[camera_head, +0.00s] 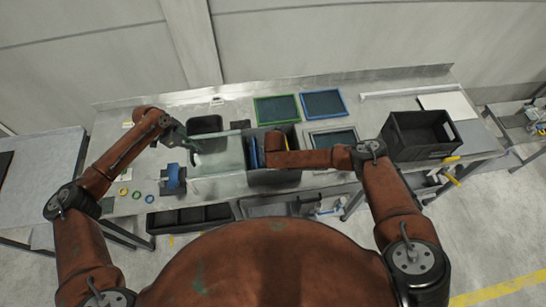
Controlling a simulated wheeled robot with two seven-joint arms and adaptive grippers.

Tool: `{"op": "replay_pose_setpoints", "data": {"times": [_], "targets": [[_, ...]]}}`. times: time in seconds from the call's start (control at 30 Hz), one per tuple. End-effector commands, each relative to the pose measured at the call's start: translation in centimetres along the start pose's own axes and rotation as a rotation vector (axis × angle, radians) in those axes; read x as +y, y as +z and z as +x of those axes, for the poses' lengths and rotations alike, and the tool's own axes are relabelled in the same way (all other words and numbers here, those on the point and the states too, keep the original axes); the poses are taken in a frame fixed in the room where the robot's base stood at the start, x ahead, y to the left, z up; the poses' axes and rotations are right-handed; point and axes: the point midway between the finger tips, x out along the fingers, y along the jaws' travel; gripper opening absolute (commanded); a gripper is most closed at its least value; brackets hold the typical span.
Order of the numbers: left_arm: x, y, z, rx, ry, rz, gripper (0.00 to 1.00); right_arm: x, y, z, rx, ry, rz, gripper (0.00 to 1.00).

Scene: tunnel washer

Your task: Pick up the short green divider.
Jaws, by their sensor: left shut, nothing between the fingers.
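My left gripper (193,151) is shut and empty, pointing down over the left end of a pale, glassy washer section (218,156) on the metal bench. A small dark green shape shows at its fingertips, too small to tell whether it is the short green divider or part of the gripper. My right arm reaches across a dark grey bin (274,178) in the middle of the bench. Its gripper is hidden behind the arm. A blue upright piece (254,152) stands in this bin, left of the arm. No short green divider can be clearly made out.
A green-framed panel (257,112) and a blue-framed panel (323,104) lie at the back. A black crate (421,137) stands at the right. A blue device (174,178) and small coloured rings (136,195) are at the left front. A black tub (205,125) stands behind the glassy section.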

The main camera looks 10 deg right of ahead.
Motion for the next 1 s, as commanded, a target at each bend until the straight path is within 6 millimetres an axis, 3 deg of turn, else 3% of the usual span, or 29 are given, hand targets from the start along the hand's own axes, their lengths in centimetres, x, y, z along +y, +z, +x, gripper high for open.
{"op": "replay_pose_setpoints", "data": {"times": [1.0], "targets": [[0.02, 0.36, -0.04, -0.005, 0.0, -0.003, 0.0, 0.03, -0.18, 0.89, 0.0, 0.0, 0.0, 0.28]]}}
